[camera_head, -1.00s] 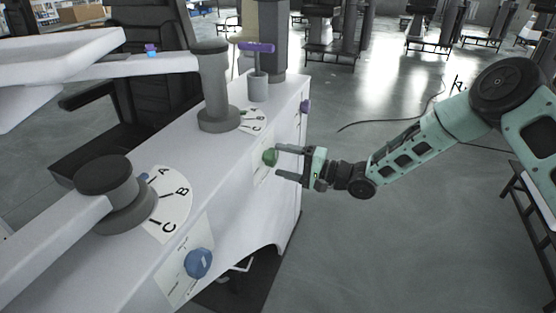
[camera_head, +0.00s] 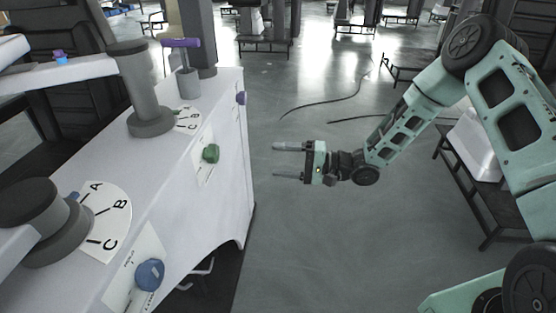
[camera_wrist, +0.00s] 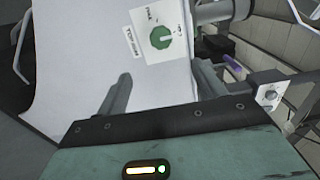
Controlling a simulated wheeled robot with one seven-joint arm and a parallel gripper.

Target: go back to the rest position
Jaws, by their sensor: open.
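My gripper (camera_head: 290,161) is open and empty in the head view. It hangs in free air to the right of the white cabinet, with its fingers pointing left toward the cabinet's side. The green knob (camera_head: 210,153) on that side is apart from the fingertips, with a clear gap of floor showing between. In the wrist view the two fingers (camera_wrist: 160,85) are spread, and the green knob (camera_wrist: 162,37) with its label plate lies beyond them. My pale green arm reaches in from the right.
The white cabinet (camera_head: 165,195) fills the left, carrying grey columns, a purple T-handle (camera_head: 180,43), a blue knob (camera_head: 149,274) and a purple knob (camera_head: 241,98). A dark bench (camera_head: 480,200) stands at the right. Cables (camera_head: 335,103) lie on the floor. Open floor lies below my gripper.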

